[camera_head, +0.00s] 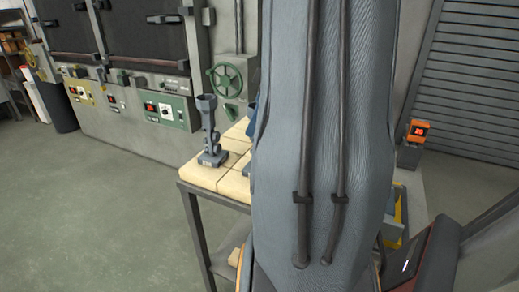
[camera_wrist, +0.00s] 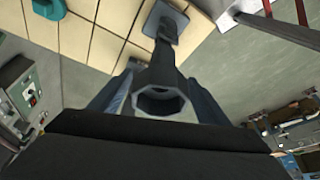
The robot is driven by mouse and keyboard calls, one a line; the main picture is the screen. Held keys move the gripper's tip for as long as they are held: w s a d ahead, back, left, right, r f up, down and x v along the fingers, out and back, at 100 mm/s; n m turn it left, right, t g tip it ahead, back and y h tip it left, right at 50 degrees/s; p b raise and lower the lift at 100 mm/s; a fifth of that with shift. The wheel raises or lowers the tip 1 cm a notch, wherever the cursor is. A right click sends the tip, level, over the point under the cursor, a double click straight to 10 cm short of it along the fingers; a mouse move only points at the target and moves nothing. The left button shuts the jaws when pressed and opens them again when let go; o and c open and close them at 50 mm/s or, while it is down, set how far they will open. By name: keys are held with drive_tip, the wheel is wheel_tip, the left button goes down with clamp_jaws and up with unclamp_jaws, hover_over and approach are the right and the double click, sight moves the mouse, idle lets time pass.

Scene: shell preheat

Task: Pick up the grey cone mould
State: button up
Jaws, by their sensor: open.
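A grey mould (camera_wrist: 160,98) shows in the wrist view, with a many-sided open mouth towards the camera. Its stem runs up the picture to a flat base on pale tiles. My gripper (camera_wrist: 160,84) is open, with one finger on each side of the mould in the picture; I cannot tell whether either touches it. In the head view a grey upright piece (camera_head: 209,132) with a flared top stands on the near left corner of the tiled table. I cannot tell whether it is the same piece.
The pale tiled table (camera_head: 203,177) has a dark metal frame. Ovens with control panels (camera_head: 165,110) and a green handwheel (camera_head: 225,78) line the back wall. An orange display box (camera_head: 417,130) stands at the right. The floor on the left is clear.

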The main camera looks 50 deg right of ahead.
drive_tip(key=shift+f, duration=0.1)
drive_tip(key=shift+c, duration=0.3)
clamp_jaws()
